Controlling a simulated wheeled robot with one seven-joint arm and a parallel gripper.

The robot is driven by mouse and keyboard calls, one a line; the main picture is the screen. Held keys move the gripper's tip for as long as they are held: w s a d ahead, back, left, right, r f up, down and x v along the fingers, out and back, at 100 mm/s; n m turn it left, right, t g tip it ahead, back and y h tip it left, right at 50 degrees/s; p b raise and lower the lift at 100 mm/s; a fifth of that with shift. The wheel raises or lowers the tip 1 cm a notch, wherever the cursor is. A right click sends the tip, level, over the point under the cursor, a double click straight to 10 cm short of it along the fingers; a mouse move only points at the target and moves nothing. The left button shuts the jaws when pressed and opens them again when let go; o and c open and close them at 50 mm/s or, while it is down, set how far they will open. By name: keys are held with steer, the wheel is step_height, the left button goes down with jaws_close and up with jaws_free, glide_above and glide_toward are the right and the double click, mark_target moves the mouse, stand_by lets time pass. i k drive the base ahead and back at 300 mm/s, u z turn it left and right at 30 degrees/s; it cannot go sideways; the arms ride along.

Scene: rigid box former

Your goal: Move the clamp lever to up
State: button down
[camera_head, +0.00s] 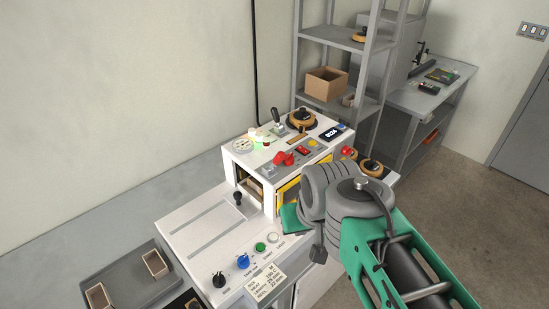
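The white box-forming machine (190,232) stands in the middle of the head view. A lever with a black knob (277,115) stands upright on a metal plate on its raised top. A second black-knobbed lever (238,198) stands at the lower deck, beside the machine's opening. I cannot read a label that tells which one is the clamp lever. My grey and green arm reaches in from the lower right and covers the machine's right part. My gripper's fingers are hidden, so I cannot see them touching anything.
The raised top also carries red knobs (284,158), a round black-and-tan dial (301,118) and a small display (331,133). Black, blue, green and white controls line the front edge. A grey tray (125,284) with small boxes is at lower left. Shelving (333,38) stands behind.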

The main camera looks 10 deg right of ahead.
mark_target(280, 156)
steer(key=k, duration=0.5)
steer(key=z, duration=1)
steer(key=i, duration=0.85)
steer(key=u, duration=2.55)
